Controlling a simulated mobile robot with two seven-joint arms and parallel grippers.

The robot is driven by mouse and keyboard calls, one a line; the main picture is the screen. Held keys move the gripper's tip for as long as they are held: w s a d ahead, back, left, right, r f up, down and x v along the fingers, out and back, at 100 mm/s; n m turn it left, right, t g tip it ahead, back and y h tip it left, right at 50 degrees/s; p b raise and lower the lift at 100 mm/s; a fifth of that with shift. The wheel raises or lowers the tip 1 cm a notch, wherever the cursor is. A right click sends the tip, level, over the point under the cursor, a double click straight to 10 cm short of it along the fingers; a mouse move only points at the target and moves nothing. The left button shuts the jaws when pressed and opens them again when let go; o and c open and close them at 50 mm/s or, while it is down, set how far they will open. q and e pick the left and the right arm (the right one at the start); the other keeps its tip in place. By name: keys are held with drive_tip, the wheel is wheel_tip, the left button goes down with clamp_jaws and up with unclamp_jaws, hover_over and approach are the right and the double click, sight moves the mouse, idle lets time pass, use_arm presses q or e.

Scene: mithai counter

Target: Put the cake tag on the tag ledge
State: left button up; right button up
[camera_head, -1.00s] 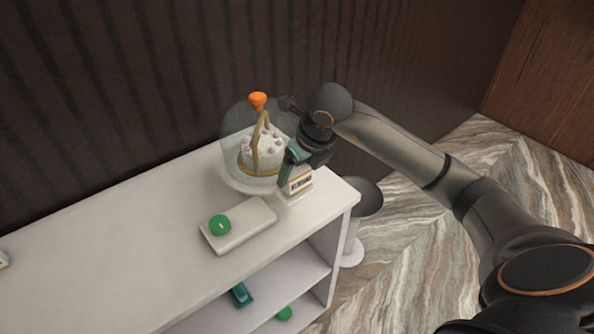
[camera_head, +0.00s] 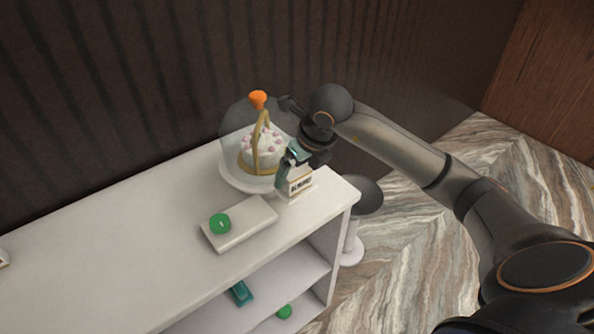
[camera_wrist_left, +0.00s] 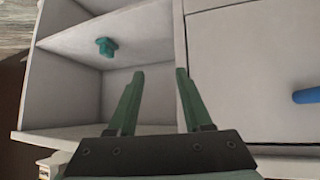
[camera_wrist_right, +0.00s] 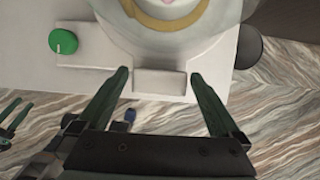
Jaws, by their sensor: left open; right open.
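The cake tag (camera_head: 301,184), a small white block with dark lettering that looks like "ALMOND", stands upright at the front of the cake stand. My right gripper (camera_head: 287,166) is beside and just above it, with its fingers open. In the right wrist view a pale block (camera_wrist_right: 165,84) shows between the spread fingertips (camera_wrist_right: 162,76); I cannot tell whether it is the tag or the ledge. The ledge is not clearly distinct from the tag in the head view. My left gripper (camera_wrist_left: 155,76) is open and empty before the shelves.
A decorated cake (camera_head: 262,150) sits under a clear dome with an orange knob (camera_head: 258,98). A pale slab (camera_head: 247,229) with a green disc (camera_head: 220,224) lies to the left. A teal object (camera_head: 241,293) and a green piece (camera_head: 285,312) are on the lower shelves.

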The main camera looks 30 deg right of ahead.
drive_tip(key=v, duration=1.1)
drive_tip(key=shift+s+r, duration=0.2)
drive_tip(key=shift+r, duration=0.05)
